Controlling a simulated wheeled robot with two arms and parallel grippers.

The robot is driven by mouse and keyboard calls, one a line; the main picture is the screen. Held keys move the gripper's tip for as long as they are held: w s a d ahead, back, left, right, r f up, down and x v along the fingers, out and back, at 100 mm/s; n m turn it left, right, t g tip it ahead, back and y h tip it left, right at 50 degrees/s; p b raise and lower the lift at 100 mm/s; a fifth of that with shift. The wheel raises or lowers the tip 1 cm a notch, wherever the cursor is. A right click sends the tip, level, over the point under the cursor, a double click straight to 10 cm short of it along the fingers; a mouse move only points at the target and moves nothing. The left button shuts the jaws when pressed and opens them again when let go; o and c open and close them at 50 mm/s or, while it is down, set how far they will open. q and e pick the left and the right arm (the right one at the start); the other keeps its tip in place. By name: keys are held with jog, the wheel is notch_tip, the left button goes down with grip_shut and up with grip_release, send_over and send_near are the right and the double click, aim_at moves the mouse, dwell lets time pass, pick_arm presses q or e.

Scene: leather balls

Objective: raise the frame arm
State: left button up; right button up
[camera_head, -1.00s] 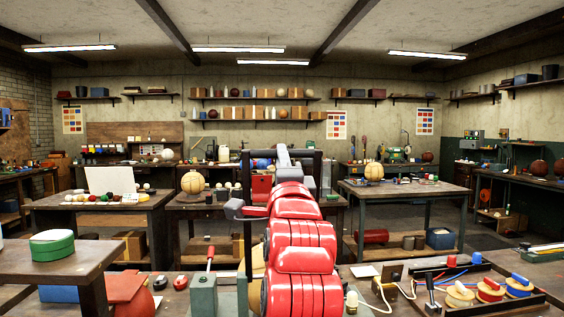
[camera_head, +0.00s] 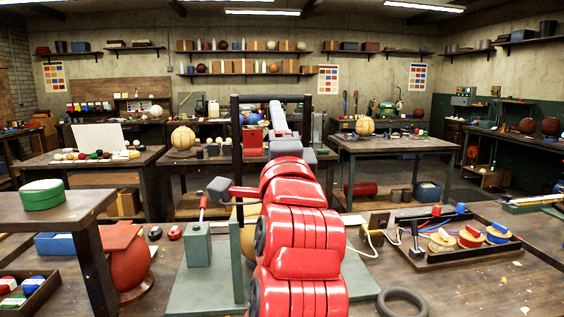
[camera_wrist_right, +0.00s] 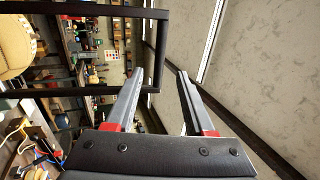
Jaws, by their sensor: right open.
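The frame arm (camera_head: 237,150) is a black rectangular frame standing upright on a green base plate (camera_head: 190,290) on the front bench. Its top bar runs across behind my right arm, which hides much of its right side. My right gripper (camera_head: 277,108) is at the end of my red arm, close to the top bar. In the wrist view my right gripper (camera_wrist_right: 158,75) is open, and the black frame's end bar (camera_wrist_right: 160,50) appears between its fingertips. I cannot tell whether they touch. A tan ball (camera_head: 248,212) is mostly hidden behind my arm. My left gripper is not in view.
A green box with a red-handled lever (camera_head: 199,245) stands left of the frame. A raised wooden stand (camera_head: 90,205) with a green tin is further left. A tray (camera_head: 460,250) of coloured spools lies right. A dark ring (camera_head: 402,303) lies at the front.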

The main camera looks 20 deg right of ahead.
jog(key=b+v, duration=0.8)
jog(key=v, duration=0.1)
jog(key=shift+s, duration=0.25)
jog(key=shift+f, duration=0.2)
